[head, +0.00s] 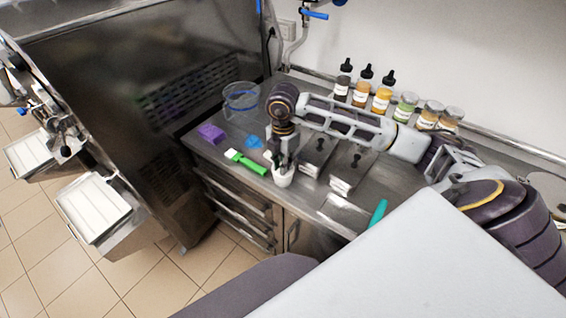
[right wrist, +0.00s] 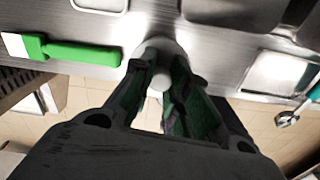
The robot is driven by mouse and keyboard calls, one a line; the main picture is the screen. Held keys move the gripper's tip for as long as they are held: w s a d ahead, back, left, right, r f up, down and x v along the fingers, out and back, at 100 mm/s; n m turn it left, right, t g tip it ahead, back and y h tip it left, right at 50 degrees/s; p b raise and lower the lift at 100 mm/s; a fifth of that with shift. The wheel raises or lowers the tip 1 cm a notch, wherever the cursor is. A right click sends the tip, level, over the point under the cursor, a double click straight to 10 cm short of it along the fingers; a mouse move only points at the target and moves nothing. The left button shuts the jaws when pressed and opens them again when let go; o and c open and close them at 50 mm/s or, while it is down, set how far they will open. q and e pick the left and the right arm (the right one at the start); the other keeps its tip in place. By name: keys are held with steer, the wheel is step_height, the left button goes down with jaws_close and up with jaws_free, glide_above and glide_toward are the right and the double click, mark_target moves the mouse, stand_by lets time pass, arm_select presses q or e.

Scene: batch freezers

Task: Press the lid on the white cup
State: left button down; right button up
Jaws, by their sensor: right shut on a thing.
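The white cup (head: 283,178) stands upright on the steel counter near its front edge. My right gripper (head: 281,161) comes down from above, with its fingertips at the top of the cup. In the right wrist view the gripper (right wrist: 164,82) is shut on a small white rounded piece, which looks like the lid's knob (right wrist: 160,79). A wider white round shape shows behind it between the fingers. The fingers hide most of the lid, so I cannot tell whether it is seated on the rim. My left gripper is not in view.
A green-handled scraper (head: 245,162), a purple block (head: 211,133) and a clear container (head: 240,97) are left of the cup. Steel lidded bins (head: 345,168) are close on its right. Several jars and dropper bottles (head: 382,99) line the back. A teal-handled tool (head: 378,212) lies farther right.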

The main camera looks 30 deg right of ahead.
stand_by(0.3)
stand_by(0.4)
steer(key=o, duration=1.2)
steer(key=shift+r, duration=0.1)
steer(key=shift+r+p, duration=2)
steer(key=shift+r, duration=1.35)
jaws_close()
